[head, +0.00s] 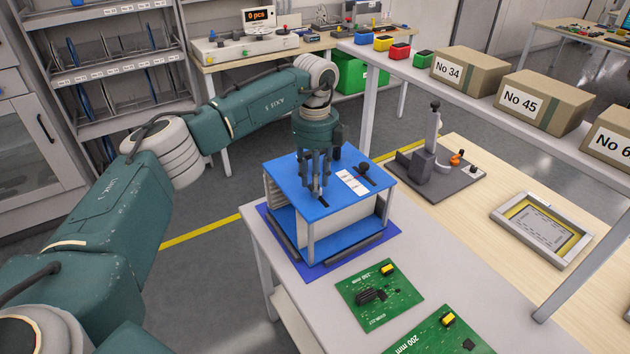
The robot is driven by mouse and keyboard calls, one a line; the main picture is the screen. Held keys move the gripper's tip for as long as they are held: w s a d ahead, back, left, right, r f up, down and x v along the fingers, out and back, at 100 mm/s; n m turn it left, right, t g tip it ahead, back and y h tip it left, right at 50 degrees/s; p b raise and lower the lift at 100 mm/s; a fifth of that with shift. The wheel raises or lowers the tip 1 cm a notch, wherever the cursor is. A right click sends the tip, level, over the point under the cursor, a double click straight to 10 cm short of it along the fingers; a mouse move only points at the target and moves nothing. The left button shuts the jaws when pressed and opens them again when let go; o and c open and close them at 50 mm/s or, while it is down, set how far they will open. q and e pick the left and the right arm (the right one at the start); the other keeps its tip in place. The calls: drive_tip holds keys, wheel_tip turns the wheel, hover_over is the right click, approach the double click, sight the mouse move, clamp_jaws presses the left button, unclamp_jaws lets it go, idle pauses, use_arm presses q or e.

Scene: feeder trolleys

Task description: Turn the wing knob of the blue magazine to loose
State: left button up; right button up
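The blue magazine (341,206) stands on a dark blue mat (385,248) at the corner of a light table. It has a blue top plate, light walls and an open side. My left gripper (318,190) points straight down over the left part of the top plate, its fingertips close to the surface. A small dark piece (323,200) shows at the fingertips; it may be the wing knob, but the fingers partly hide it. I cannot tell whether the fingers touch it or how far they are closed. A round black knob (364,168) and white labels (352,182) sit to the right. My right gripper is out of view.
Two green circuit boards (379,310) (440,336) lie in front of the magazine. A grey lever fixture (430,165) and a framed tray (541,228) are to the right. Cardboard boxes (470,72) stand on a raised shelf behind them.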

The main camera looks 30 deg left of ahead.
use_arm(q)
wheel_tip(320, 180, up, 12)
idle(0.6)
idle(0.4)
